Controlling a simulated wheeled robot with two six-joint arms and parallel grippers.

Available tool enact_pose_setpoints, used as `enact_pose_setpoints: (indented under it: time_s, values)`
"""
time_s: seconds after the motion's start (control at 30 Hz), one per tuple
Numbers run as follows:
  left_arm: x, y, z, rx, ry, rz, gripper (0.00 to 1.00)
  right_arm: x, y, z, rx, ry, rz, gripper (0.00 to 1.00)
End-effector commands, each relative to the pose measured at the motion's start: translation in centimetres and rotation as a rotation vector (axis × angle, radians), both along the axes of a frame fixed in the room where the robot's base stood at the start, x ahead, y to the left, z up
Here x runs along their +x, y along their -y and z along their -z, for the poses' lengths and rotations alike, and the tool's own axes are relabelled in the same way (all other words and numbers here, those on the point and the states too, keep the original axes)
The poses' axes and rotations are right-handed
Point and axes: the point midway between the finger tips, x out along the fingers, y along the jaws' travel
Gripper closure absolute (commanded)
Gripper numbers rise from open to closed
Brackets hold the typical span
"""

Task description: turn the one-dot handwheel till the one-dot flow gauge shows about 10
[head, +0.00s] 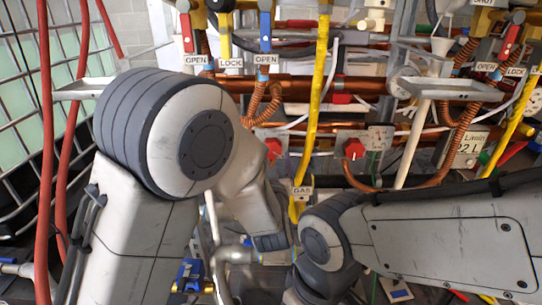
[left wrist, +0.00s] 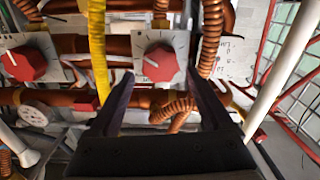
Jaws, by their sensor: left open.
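Two red handwheels on pale scale plates face me in the left wrist view: one centred (left wrist: 160,63), one at the left (left wrist: 24,64). Each has a white pointer mark. Two red handwheels also show in the head view, one left of the yellow hose (head: 273,149) and one right of it (head: 353,149). My left gripper (left wrist: 160,75) is open, its fingertips either side of the centred handwheel; I cannot tell whether they touch it. In the head view my left arm hides its fingers. My right gripper does not show. I cannot make out dot marks or gauge readings.
Copper pipes (head: 290,86) and a coiled copper hose (left wrist: 211,35) run close to the handwheels. A yellow gas hose (head: 318,100) hangs between them. Red hoses (head: 45,150) and a metal grid stand at the left. Valves with OPEN and LOCK tags line the top.

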Motion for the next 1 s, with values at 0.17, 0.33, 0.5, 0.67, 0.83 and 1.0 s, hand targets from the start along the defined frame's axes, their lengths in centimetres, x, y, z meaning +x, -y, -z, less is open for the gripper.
enact_pose_setpoints:
  time_s: [0.17,0.33,0.5,0.67,0.83,1.0]
  values:
    - [2.9,-0.1,0.2,-0.001,0.001,-0.002,0.17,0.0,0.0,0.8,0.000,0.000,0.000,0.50]
    - [4.3,-0.2,0.1,0.001,-0.001,-0.001,0.17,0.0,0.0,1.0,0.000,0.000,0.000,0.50]
    - [4.5,-0.3,0.1,0.001,-0.002,-0.002,0.17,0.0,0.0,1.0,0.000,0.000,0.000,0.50]
    - [4.5,-0.3,0.0,0.001,-0.002,-0.002,0.24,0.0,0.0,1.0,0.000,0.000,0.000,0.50]
    - [4.5,-0.3,0.0,0.001,-0.002,-0.002,0.85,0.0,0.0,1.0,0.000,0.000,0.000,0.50]
    - [4.5,-0.3,0.0,0.008,-0.002,-0.003,0.85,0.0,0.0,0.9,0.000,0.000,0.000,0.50]
